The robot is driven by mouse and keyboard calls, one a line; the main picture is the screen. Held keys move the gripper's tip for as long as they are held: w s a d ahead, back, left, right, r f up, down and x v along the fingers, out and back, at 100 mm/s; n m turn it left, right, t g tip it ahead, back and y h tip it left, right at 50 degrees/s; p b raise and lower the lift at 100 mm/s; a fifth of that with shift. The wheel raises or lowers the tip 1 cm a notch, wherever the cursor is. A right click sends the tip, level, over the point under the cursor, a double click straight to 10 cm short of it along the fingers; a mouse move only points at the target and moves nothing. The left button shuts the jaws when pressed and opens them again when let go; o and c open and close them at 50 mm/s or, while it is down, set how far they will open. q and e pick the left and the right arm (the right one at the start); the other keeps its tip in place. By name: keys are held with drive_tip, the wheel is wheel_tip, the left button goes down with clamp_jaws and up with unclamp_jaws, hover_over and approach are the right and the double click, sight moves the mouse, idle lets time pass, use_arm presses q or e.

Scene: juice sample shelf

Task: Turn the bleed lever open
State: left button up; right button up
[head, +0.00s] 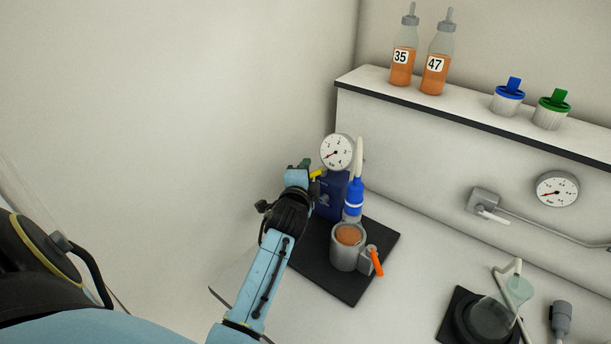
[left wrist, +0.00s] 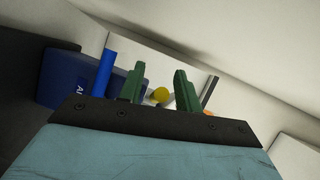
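A small yellow lever (head: 318,173) sticks out from the dark blue box (head: 330,196) beside the round gauge (head: 336,152); I take it for the bleed lever. My left gripper (head: 304,166) is right at it, just to its left. In the left wrist view my left gripper (left wrist: 160,84) has its two green fingers apart. The yellow lever's rounded end (left wrist: 161,95) shows between them, and I cannot tell whether they touch it. The rest of the lever is hidden. The blue box (left wrist: 62,82) also shows there. My right gripper is not in view.
A wall (head: 180,110) is at the left.

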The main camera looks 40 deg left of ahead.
use_arm(q)
drive_tip(key=v, duration=1.3)
drive_tip(key=shift+s, duration=0.2)
drive_tip(key=shift+d, duration=0.1)
